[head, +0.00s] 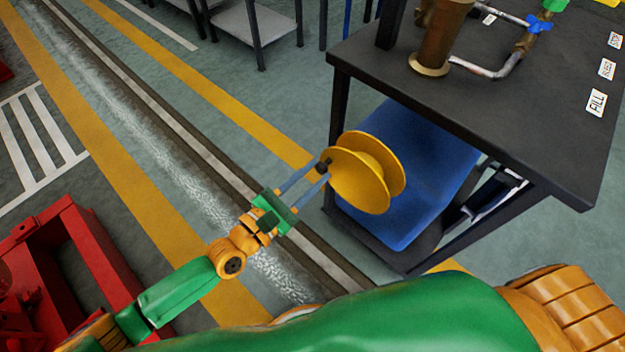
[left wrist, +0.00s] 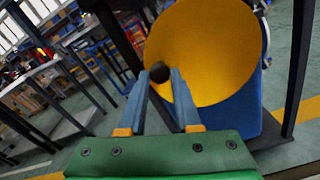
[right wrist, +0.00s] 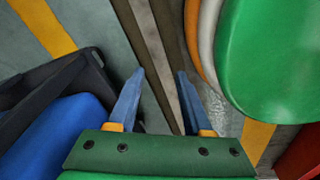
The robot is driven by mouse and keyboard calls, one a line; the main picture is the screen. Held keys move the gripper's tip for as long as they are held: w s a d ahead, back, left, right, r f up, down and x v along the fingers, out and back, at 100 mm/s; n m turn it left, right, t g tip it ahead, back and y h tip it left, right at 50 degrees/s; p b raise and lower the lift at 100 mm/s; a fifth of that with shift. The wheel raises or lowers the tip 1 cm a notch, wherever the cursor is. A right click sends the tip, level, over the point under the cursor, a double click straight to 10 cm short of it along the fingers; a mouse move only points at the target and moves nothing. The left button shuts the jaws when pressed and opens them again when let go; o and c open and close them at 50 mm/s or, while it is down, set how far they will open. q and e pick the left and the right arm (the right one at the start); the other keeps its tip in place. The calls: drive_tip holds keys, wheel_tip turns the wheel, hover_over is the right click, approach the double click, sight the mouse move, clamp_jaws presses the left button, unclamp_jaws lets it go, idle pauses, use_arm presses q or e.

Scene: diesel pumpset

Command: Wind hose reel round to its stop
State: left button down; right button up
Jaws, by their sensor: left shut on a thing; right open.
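The hose reel is a yellow spool with two round flanges (head: 358,182) at the left side of the black bench, in front of a blue panel. It also fills the upper right of the left wrist view (left wrist: 205,50). A dark crank knob (head: 323,166) stands out from its near face, and it shows in the left wrist view (left wrist: 160,72). My left gripper (head: 318,172) is shut on this knob, with a blue finger on each side. My right gripper (right wrist: 158,72) is open and empty, pointing at the floor. No hose shows on the reel.
The black bench (head: 450,85) carries pipework and labels such as FILL. The blue panel (head: 425,185) sits under it, behind the reel. A red frame (head: 95,260) stands at the lower left. The floor left of the reel is clear.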

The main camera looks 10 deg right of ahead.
use_arm(q)
drive_tip(key=shift+f+n+b, duration=0.45)
drive_tip(key=shift+n+b, duration=0.05)
drive_tip(key=shift+w+f+n+b, duration=0.1)
drive_tip(key=shift+n+b, duration=0.25)
drive_tip(key=shift+n, duration=0.05)
use_arm(e)
drive_tip(key=shift+w+f, duration=0.8)
drive_tip(key=shift+w, duration=0.25)
drive_tip(key=shift+a, duration=0.1)
use_arm(q)
drive_tip(key=c, duration=0.6)
unclamp_jaws()
drive_tip(key=shift+a, duration=0.15)
